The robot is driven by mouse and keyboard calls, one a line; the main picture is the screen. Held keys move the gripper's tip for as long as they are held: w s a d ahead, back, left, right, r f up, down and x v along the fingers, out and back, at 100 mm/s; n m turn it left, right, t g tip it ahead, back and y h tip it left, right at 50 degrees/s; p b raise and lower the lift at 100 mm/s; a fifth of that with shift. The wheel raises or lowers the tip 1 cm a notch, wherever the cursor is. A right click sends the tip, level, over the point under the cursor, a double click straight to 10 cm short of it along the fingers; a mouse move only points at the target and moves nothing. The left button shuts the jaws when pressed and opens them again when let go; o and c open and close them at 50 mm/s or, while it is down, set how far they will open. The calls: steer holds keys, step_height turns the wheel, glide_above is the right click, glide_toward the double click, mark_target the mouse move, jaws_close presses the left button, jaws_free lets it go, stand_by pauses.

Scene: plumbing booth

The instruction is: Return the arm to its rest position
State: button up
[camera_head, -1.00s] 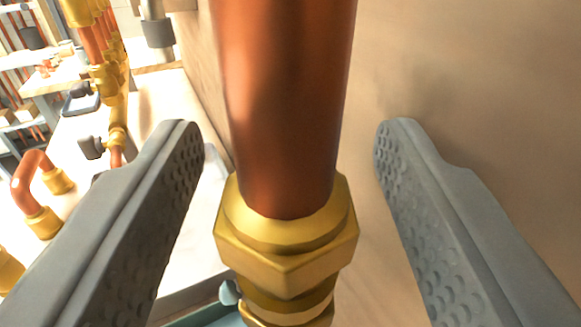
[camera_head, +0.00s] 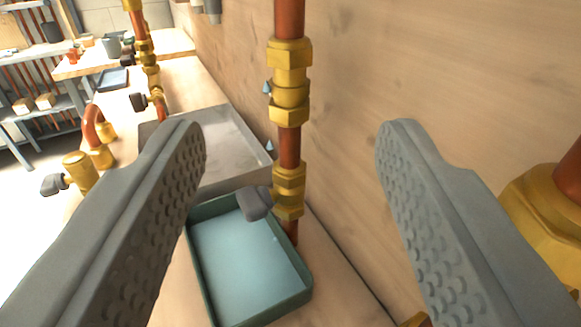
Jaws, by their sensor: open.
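My gripper (camera_head: 290,135) is open and empty, with its two grey textured fingers spread wide in the foreground. Between the fingers and farther off, a vertical copper pipe (camera_head: 290,150) runs along the wooden wall. It carries a brass hex fitting (camera_head: 289,82) and, lower down, a brass valve (camera_head: 288,190) with a dark grey handle (camera_head: 256,203). The fingers do not touch the pipe.
A green-rimmed tray with a pale blue floor (camera_head: 305,284) sits below the pipe. A grey metal tray (camera_head: 262,143) lies behind it. The wooden wall (camera_head: 450,80) fills the right. More brass fittings (camera_head: 548,212) stand close at the right edge. Shelves (camera_head: 40,60) are far left.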

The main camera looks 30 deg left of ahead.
steer(key=shift+v, duration=0.85)
steer(key=s+a+r+m+t+h, duration=0.2)
steer(key=s+a+r+t+h, duration=0.15)
steer(key=a+r, duration=0.5)
steer(key=s+a+r+m+t+h, duration=0.1)
steer(key=s+a+r+t+h, duration=0.1)
steer(key=s+a+r+h, duration=0.45)
steer(key=s+a+f+m+g, duration=0.1)
steer(key=s+a+f, duration=0.3)
steer(key=s+a, duration=0.5)
steer(key=s+a+f+m+g+y, duration=0.1)
steer(key=s+a+f+g, duration=0.2)
steer(key=s+a, duration=0.5)
steer(key=s+f, duration=0.1)
steer(key=s, duration=0.4)
steer(key=shift+s+a+m, duration=0.35)
steer(key=shift+s+m, duration=0.05)
steer(key=shift+f, duration=0.1)
stand_by(0.5)
